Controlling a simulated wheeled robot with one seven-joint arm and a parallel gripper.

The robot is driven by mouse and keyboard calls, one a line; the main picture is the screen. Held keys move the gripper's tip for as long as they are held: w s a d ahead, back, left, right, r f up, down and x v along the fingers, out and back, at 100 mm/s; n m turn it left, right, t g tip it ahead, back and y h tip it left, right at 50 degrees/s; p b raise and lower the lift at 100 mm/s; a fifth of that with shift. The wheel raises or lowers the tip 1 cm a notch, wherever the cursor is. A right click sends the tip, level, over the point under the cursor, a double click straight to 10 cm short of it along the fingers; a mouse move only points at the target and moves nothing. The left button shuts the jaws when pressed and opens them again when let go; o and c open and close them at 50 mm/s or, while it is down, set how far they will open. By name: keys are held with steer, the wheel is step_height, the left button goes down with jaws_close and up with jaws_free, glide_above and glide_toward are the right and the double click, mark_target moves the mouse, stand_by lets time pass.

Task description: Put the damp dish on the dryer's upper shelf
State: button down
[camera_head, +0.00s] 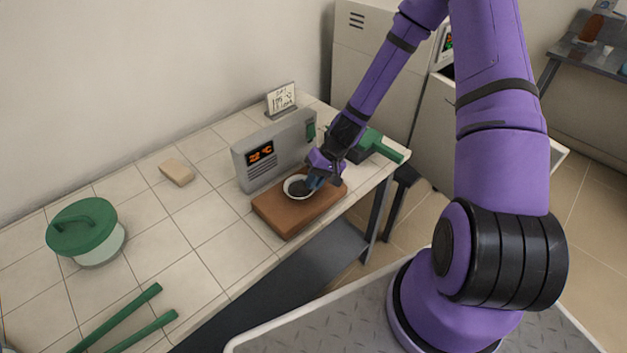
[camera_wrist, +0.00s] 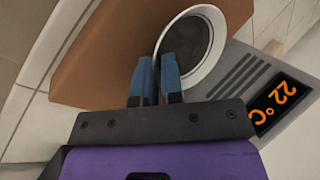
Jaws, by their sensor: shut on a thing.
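A small white dish (camera_head: 291,193) with dark grey contents sits on or just above a brown board (camera_head: 285,219) on the tiled bench. In the wrist view the dish (camera_wrist: 219,68) shows at the top, beside the fingertips. My gripper (camera_head: 311,183) reaches down from the right; its blue fingers (camera_wrist: 157,66) are shut on the near rim of the dish. Whether the dish touches the board is unclear. A pale cabinet (camera_head: 362,60) stands behind the bench, with another unit partly hidden by my arm; I cannot tell which is the dryer. No upper shelf shows clearly.
A grey box with an orange display (camera_head: 262,152) stands close behind the board, with a small sign (camera_head: 281,98) behind it. A green-handled object (camera_head: 383,147) lies right of it. A green-lidded pot (camera_head: 84,234), a tan block (camera_head: 177,172) and green bars (camera_head: 120,318) lie left.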

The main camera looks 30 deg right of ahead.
steer(key=shift+f, duration=0.15)
steer(key=c, duration=1.3)
jaws_free()
steer(key=shift+o, duration=0.2)
